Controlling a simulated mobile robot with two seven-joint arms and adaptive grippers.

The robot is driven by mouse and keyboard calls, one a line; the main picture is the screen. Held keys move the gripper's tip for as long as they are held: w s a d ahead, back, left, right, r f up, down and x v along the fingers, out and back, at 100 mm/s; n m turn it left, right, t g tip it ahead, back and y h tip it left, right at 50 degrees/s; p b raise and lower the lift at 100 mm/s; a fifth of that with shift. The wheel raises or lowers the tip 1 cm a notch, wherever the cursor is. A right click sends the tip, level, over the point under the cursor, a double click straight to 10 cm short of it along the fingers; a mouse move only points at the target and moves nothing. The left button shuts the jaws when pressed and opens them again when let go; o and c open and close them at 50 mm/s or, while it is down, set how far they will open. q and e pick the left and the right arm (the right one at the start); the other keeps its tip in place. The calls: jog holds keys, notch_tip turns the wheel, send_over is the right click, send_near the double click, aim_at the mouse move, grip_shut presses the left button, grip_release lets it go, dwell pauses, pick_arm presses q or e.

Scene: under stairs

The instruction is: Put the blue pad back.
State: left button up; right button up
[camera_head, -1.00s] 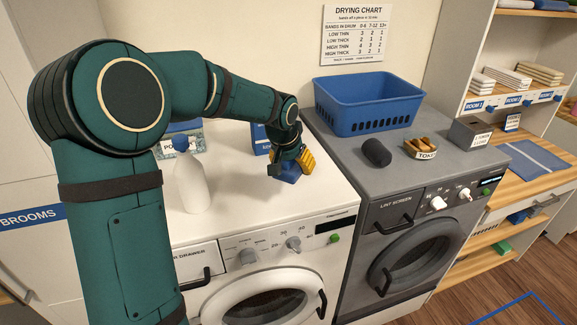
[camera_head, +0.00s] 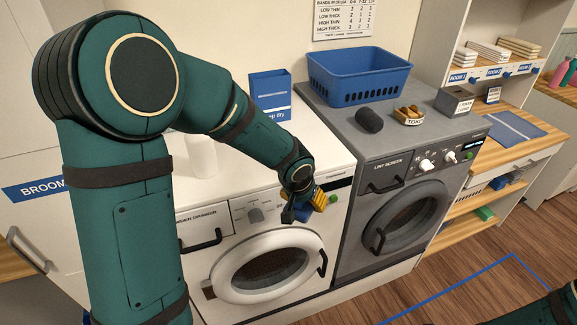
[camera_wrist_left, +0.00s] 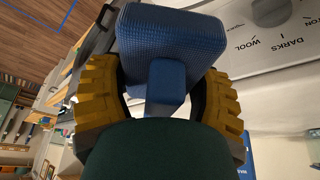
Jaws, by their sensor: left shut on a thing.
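My left gripper (camera_head: 303,207) is shut on the blue pad (camera_wrist_left: 170,42). In the left wrist view the pad is a textured blue block with a smaller blue grip, and the yellow fingers close on either side of that grip. In the head view only a little blue of the pad shows below the fingers, in front of the white washer's (camera_head: 255,225) control panel, above its round door. I cannot tell whether it touches the panel. My right gripper is not in view.
A blue box (camera_head: 270,95) and white bottle (camera_head: 201,155) stand on the washer. The grey dryer (camera_head: 440,135) carries a blue basket (camera_head: 358,76), a dark roll (camera_head: 369,120), a token bowl (camera_head: 408,116) and a grey box (camera_head: 454,100). A blue mat (camera_head: 505,129) lies on the wooden counter.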

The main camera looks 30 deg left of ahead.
pick_arm(q)
jog(key=s+d+f, duration=0.2)
jog(key=d+f, duration=0.2)
jog(key=shift+s+d, duration=0.25)
jog(key=shift+s, duration=0.15)
jog(key=shift+w+a, duration=0.1)
jog(key=shift+w, duration=0.05)
